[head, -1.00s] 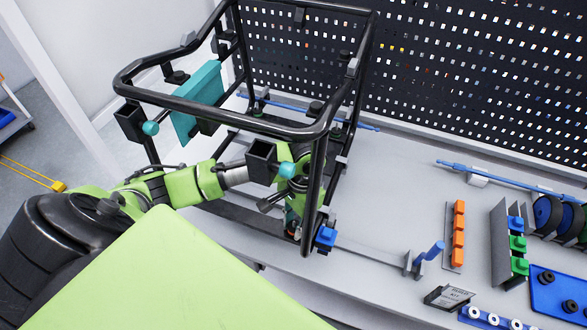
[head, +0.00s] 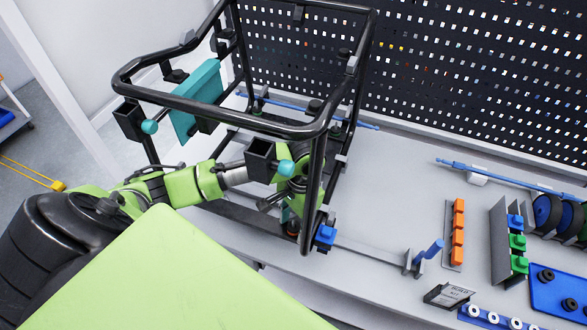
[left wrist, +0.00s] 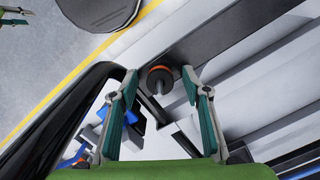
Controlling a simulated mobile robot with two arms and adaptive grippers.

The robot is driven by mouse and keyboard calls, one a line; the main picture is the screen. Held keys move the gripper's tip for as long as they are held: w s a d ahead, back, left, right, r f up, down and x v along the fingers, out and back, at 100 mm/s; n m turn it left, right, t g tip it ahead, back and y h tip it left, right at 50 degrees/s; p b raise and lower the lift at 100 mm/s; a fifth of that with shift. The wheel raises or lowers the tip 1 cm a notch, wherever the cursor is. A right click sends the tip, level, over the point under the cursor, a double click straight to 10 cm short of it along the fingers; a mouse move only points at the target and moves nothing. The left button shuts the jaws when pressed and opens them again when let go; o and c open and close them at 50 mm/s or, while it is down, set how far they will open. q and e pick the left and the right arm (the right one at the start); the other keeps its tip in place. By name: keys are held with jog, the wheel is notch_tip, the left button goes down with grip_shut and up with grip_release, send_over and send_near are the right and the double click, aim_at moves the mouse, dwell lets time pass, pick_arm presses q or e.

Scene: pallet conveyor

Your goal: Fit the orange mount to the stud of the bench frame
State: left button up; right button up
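My right gripper is possibly the small green shape cut off at the wrist view's top left.
A teal plate (head: 196,100) hangs inside the frame. A blue block (head: 325,235) is at the foot of the front post. An orange strip (head: 457,232), a grey rack (head: 503,240) and a blue tray (head: 558,290) stand at the right. The bench middle is mostly clear.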

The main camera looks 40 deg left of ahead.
pick_arm(q)
jog(key=shift+r, duration=0.1)
jog(key=r, duration=0.5)
jog(key=w+r, duration=0.1)
jog(key=r, duration=0.1)
jog(key=shift+d+r, duration=0.1)
jog(key=shift+r, duration=0.05)
dwell(0.6)
